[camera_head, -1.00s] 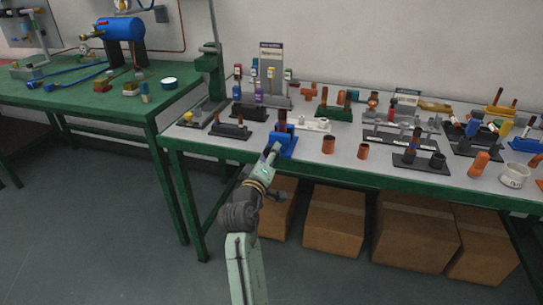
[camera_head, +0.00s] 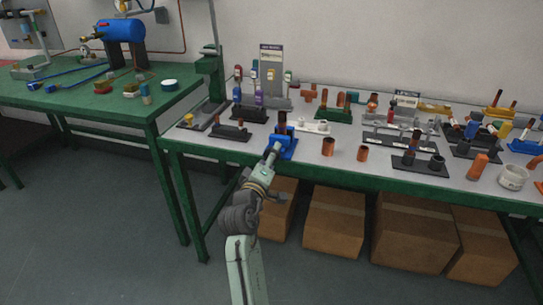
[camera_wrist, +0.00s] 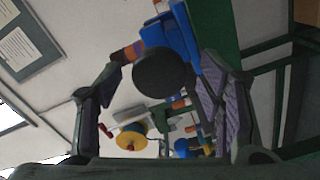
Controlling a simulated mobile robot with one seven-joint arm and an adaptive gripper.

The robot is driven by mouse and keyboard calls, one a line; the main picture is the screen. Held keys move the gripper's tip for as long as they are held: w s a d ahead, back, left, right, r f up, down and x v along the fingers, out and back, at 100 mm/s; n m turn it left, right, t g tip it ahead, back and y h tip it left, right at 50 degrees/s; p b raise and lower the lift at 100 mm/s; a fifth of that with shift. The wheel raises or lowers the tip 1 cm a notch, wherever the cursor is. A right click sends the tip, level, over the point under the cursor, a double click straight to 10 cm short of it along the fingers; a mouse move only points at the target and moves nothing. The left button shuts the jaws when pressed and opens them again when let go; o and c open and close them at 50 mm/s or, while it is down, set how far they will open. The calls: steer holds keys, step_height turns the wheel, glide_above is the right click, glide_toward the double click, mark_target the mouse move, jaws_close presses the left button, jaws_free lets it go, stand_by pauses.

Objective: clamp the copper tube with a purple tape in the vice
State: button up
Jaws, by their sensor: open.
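The blue vice (camera_head: 290,150) stands on the front edge of the grey table. A copper tube (camera_head: 282,118) stands upright in it, with a darker band low on it whose colour is hard to make out. In the wrist view the blue vice (camera_wrist: 182,38) is at the top. The copper tube (camera_wrist: 130,52) lies across the picture there with a dark purplish band. My gripper (camera_head: 274,152) is at the front of the vice. In the wrist view my gripper (camera_wrist: 165,92) is open, its fingers apart on either side of a dark round knob (camera_wrist: 160,73) at the vice.
Copper fittings (camera_head: 328,146) stand right of the vice. A black rack (camera_head: 231,131) stands left of it, and a white holder (camera_head: 312,125) behind. A green drill-press-like stand (camera_head: 211,75) rises at the back left. Cardboard boxes (camera_head: 335,220) fill the space under the table.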

steer(key=n+p, duration=0.4)
steer(key=shift+n+p, duration=0.35)
steer(key=shift+n, duration=0.05)
steer(key=shift+c, duration=0.4)
steer(key=c, duration=1.1)
steer(key=shift+m+b, duration=2.15)
steer(key=shift+m, duration=0.65)
steer(key=o, duration=1.3)
